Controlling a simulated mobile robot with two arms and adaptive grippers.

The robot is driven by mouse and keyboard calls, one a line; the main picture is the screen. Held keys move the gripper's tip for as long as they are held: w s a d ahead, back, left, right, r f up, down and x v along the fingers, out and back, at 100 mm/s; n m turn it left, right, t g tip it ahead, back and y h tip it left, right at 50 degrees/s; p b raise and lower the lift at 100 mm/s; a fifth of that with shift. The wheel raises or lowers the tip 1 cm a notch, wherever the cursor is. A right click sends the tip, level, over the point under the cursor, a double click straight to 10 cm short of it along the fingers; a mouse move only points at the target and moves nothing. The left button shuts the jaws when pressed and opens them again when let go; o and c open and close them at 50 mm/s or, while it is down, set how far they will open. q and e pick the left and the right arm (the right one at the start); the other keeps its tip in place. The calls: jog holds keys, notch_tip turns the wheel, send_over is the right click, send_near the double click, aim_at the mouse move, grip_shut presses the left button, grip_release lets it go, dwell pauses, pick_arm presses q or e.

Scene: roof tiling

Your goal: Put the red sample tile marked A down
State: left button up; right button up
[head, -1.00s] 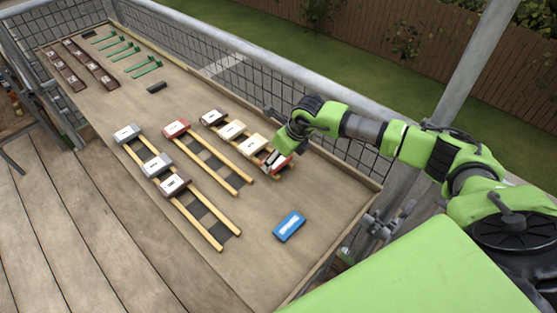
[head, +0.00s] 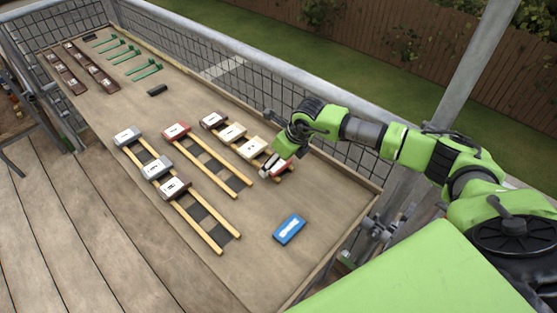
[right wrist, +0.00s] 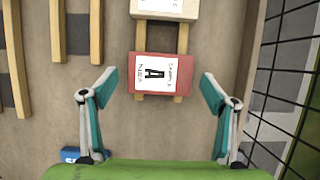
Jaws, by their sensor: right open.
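The red sample tile (right wrist: 183,88) lies on the two wooden rails at the near end of the right-hand rack. It has a white label with a dark mark that looks like an A, though the small print is hard to read. It is partly hidden in the head view (head: 287,172). My right gripper (right wrist: 159,80) is open, with one finger on each side of the tile and a visible gap to both edges. In the head view the right gripper (head: 269,167) is over that rack end. My left gripper is not in view.
A cream tile (head: 251,146) sits just beyond the red one on the same rack. Another red tile (head: 177,130) tops the middle rack, and grey tiles (head: 157,166) lie on the left rack. A blue block (head: 289,229) lies nearer. A mesh railing runs behind.

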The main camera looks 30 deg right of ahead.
jog(key=b+v, duration=0.3)
jog(key=v, duration=0.9)
jog(key=shift+r, duration=0.2)
